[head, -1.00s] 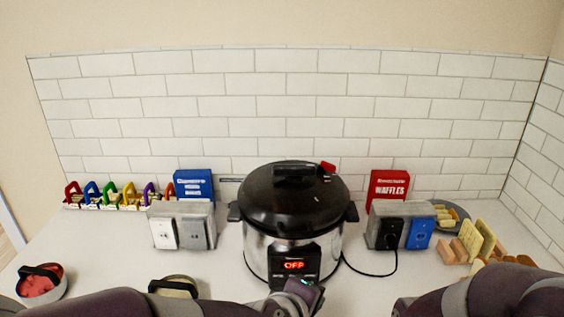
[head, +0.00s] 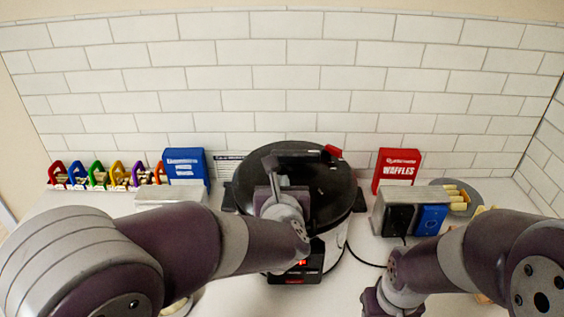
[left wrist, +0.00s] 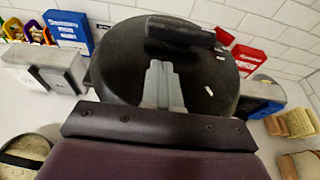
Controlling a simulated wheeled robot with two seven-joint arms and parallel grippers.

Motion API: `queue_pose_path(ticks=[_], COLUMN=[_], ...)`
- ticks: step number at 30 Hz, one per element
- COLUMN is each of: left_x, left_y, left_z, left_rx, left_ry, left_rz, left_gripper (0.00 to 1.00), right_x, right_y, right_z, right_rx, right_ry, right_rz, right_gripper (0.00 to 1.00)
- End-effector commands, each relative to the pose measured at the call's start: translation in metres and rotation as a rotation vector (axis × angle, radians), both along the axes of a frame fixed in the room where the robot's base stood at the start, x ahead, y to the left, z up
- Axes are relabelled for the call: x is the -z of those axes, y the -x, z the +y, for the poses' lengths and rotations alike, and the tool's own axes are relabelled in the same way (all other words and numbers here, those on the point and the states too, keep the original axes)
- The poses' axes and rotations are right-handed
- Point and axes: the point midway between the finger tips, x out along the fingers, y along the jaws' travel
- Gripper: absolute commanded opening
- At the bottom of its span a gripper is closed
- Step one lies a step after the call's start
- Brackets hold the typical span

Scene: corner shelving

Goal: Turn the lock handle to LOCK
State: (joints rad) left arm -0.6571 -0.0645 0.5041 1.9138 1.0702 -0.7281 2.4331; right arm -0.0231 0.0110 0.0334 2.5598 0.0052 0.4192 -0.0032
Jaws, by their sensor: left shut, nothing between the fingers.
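The cooker (head: 338,245) has a round black lid (head: 330,190) with a black bar handle (head: 312,158) on top, lying roughly sideways. A red tab (head: 333,151) sits behind it. In the left wrist view the handle (left wrist: 180,31) is just beyond my fingertips, and pale marks show on the lid (left wrist: 205,75). My left gripper (head: 271,160) is over the lid near the handle's left part; its fingers (left wrist: 162,72) are together and empty. Whether they touch the handle I cannot tell. My right gripper (head: 385,302) is cut off at the bottom edge. My left arm hides part of the front panel.
Right are a red waffles box (head: 398,168), a grey outlet block with black and blue plates (head: 430,218), and a plate of food (head: 455,190). A black cord runs right of the cooker.

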Motion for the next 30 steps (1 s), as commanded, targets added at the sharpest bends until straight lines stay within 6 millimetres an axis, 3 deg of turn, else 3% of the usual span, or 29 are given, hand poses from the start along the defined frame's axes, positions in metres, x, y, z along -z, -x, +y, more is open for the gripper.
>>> queue_pose_path(ticks=[6,12,26,30], left_x=[0.007,0.009,0.012,0.014], left_y=[-0.044,-0.070,-0.076,-0.077], left_z=[0.001,0.000,0.000,0.000], left_rx=[0.000,0.001,0.002,0.011], left_ry=[-0.002,-0.003,-0.002,-0.002], left_rz=[0.002,0.001,0.000,-0.001], left_gripper=[0.00,0.00,0.00,0.00], right_x=[-0.020,-0.032,-0.033,-0.025], right_y=[0.000,0.000,0.000,0.000], right_z=[0.000,0.000,0.000,0.000], right_rx=[0.000,0.000,0.000,0.000], right_ry=[0.000,0.000,0.000,0.000], right_rz=[0.000,0.000,0.000,0.000], right_gripper=[0.43,0.43,0.43,0.43])
